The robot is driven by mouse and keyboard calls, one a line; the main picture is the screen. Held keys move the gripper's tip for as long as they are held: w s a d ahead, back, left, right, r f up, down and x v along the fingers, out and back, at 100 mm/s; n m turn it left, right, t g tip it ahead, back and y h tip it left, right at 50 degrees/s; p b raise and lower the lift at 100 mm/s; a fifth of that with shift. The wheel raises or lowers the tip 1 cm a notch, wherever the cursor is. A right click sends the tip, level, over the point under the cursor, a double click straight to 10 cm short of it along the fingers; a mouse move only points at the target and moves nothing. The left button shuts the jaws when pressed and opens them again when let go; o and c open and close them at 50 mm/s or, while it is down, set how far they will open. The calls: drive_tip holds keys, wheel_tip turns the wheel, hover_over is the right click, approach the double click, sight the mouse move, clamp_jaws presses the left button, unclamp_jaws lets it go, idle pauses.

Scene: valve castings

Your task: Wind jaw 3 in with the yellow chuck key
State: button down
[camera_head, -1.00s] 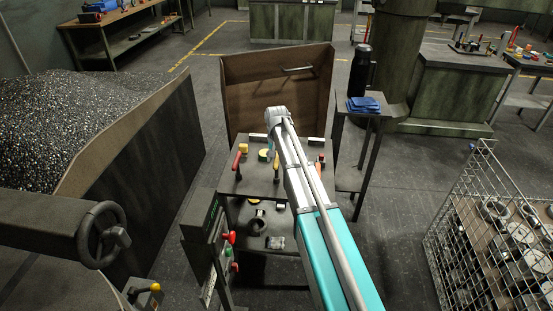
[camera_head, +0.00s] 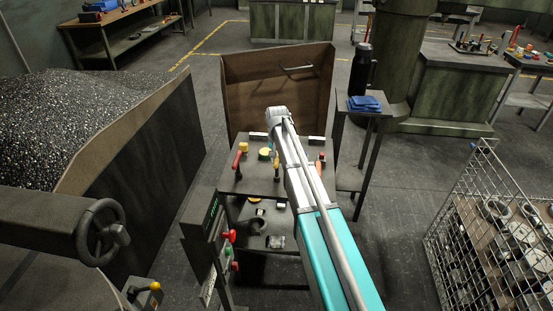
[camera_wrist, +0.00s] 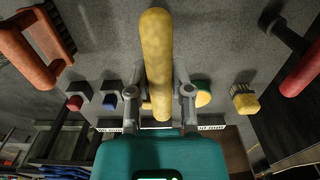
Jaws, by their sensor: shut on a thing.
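The yellow chuck key (camera_wrist: 157,60) stands out in the wrist view as a thick yellow bar running up the middle of the picture. My gripper (camera_wrist: 160,95) has a finger on each side of it and is shut on it. In the head view the yellow key (camera_head: 276,166) shows just left of my arm, over the table top (camera_head: 255,185); my gripper is mostly hidden there. I cannot make out the chuck or jaw 3 in either view.
A yellow block (camera_wrist: 245,99) and a green-and-yellow round piece (camera_wrist: 203,93) lie near my gripper. A brown panel (camera_head: 250,90) rises behind the table.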

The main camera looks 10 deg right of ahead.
drive_tip(key=shift+r, duration=0.1)
drive_tip(key=shift+r+p, duration=3.9)
drive_tip(key=shift+p, duration=0.15)
drive_tip(key=shift+s, duration=0.1)
